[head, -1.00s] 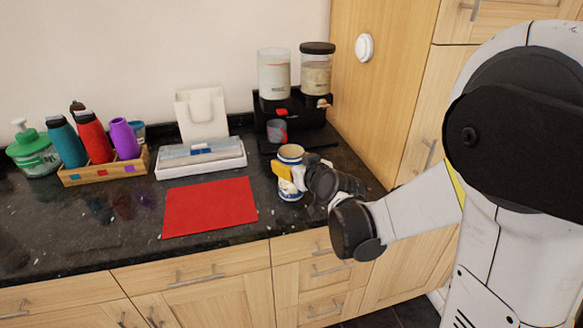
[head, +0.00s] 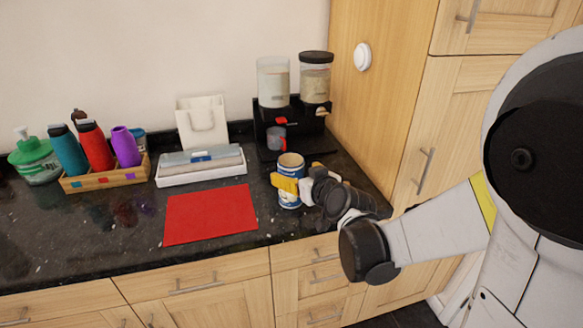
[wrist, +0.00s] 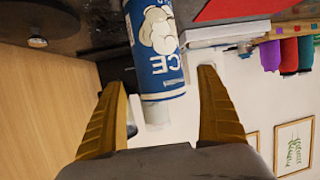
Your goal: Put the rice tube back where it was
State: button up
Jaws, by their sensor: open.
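The rice tube (head: 290,200) is a blue and white cylinder with a tan top. It stands upright on the dark counter, just right of the red mat (head: 210,214). My gripper (head: 293,171) is open with its yellow fingers either side of the tube, one partly covering it in the head view. In the wrist view the tube (wrist: 160,60) shows its printed label between the spread fingers of my gripper (wrist: 163,78), with gaps to both fingers visible.
A black dispenser stand (head: 268,122) with two clear canisters is behind the tube. A tall wooden cabinet (head: 375,110) bounds the right.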

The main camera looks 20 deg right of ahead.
jog(key=s+r+m+g+h+p, duration=0.1)
jog(key=s+g, duration=0.5)
jog(key=s, duration=2)
jog(key=shift+a+r+m+g+h+p, duration=0.35)
jog(key=shift+r+h+p, duration=0.2)
jog(key=shift+r, duration=0.25)
